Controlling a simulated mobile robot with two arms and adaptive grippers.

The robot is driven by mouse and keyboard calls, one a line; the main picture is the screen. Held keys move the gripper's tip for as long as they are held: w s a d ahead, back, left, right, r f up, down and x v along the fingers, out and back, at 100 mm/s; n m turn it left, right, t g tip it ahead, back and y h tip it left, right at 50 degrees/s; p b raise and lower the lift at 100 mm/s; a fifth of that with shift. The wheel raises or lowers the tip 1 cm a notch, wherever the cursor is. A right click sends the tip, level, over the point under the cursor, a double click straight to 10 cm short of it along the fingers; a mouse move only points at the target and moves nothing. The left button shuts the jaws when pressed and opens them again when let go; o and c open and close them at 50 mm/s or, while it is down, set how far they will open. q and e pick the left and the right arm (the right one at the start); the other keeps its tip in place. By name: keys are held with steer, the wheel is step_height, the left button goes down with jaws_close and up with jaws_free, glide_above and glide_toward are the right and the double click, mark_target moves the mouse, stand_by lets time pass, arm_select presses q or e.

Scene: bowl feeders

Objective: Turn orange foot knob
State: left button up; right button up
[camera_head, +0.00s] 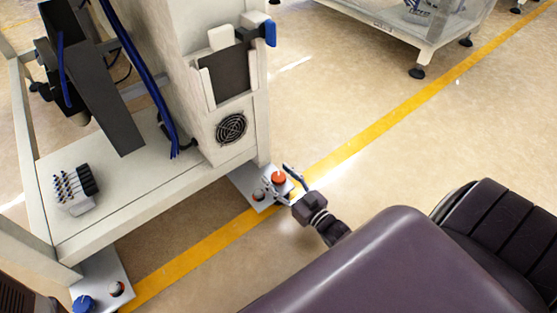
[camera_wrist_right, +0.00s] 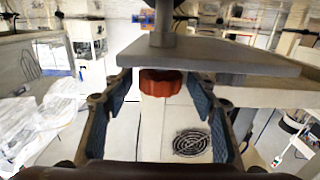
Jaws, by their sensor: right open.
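The orange foot knob (camera_head: 278,178) sits on a grey foot plate (camera_head: 240,177) at the near right corner of the machine frame. My right gripper (camera_head: 280,182) is open, with its fingers on either side of the knob in the head view. In the right wrist view the orange knob (camera_wrist_right: 160,82) shows between the two open fingers (camera_wrist_right: 160,110), under the grey plate. Whether the fingers touch it I cannot tell. My left gripper is not in view.
The machine frame (camera_head: 150,215) stands beside the knob, with a fan grille (camera_head: 231,128) above. A blue knob (camera_head: 83,303) sits on another foot plate at lower left. A yellow floor line (camera_head: 395,110) runs past. Open floor lies to the right.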

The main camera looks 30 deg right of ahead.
mark_target(285, 181)
steer(key=s+d, duration=0.1)
steer(key=s, duration=1.1)
steer(key=w+d+n+y+b, duration=0.1)
steer(key=y+b, duration=0.1)
steer(key=w+d+n+g+y+b, duration=0.1)
steer(key=w+n+y+b, duration=0.1)
steer(key=y, duration=0.1)
steer(key=w+n+g+y+b, duration=0.1)
steer(key=w+n+y+b, duration=0.1)
steer(key=b, duration=0.1)
steer(key=shift+w+d+f, duration=0.15)
steer(key=shift+d, duration=0.25)
steer(key=b+x, duration=0.4)
steer(key=x, duration=0.2)
steer(key=shift+w+a+f, duration=0.1)
steer(key=shift+a+f, duration=0.05)
steer(key=shift+w+a+b, duration=0.3)
steer(key=shift+w+b, duration=0.1)
steer(key=shift+w, duration=0.2)
steer(key=shift+r, duration=0.2)
